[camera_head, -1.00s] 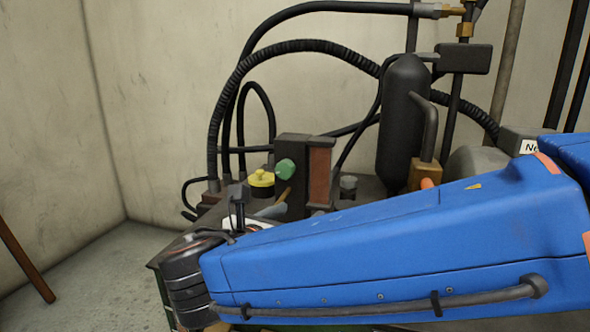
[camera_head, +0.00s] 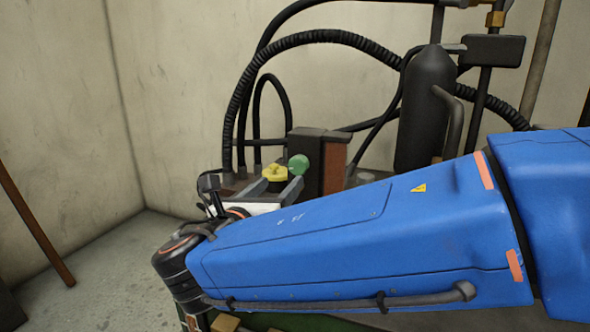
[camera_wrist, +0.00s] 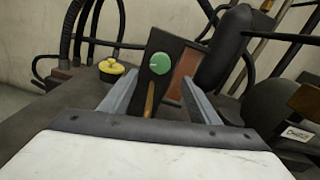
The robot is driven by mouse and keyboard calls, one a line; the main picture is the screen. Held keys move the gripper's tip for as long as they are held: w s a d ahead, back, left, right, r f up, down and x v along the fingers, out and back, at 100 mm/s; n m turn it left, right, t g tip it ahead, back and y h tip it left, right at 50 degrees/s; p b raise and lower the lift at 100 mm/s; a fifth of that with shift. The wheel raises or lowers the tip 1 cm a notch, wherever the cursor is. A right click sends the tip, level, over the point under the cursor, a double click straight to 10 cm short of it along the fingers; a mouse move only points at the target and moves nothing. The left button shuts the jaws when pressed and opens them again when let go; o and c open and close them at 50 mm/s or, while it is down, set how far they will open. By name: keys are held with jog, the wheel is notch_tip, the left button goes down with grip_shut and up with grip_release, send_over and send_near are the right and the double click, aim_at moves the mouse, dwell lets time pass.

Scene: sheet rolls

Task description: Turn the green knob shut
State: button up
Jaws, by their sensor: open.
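The green knob (camera_head: 298,164) is round and sits on the face of a dark upright block (camera_head: 322,150) in the head view. In the wrist view the green knob (camera_wrist: 160,64) shows face-on near the middle, with a white mark on it. My gripper (camera_wrist: 160,88) is open and empty. Its two grey fingers point toward the block, one on each side of the knob in that picture. The knob looks clear of the fingers; the exact distance cannot be told. In the head view my gripper (camera_head: 278,182) is partly hidden behind my blue arm.
A yellow knob (camera_head: 275,173) stands left of the block; it also shows in the wrist view (camera_wrist: 111,67). Black hoses (camera_head: 262,60) arch behind, and a dark cylinder (camera_head: 427,100) stands to the right. Bare floor (camera_head: 90,255) lies at the left.

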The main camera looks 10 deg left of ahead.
aim_at(297, 167)
jog(key=w, duration=0.3)
jog(key=w+d, duration=0.1)
jog(key=w, duration=0.6)
jog(key=shift+w+d, duration=0.15)
jog(key=shift+d, duration=0.05)
jog(key=c, duration=1.1)
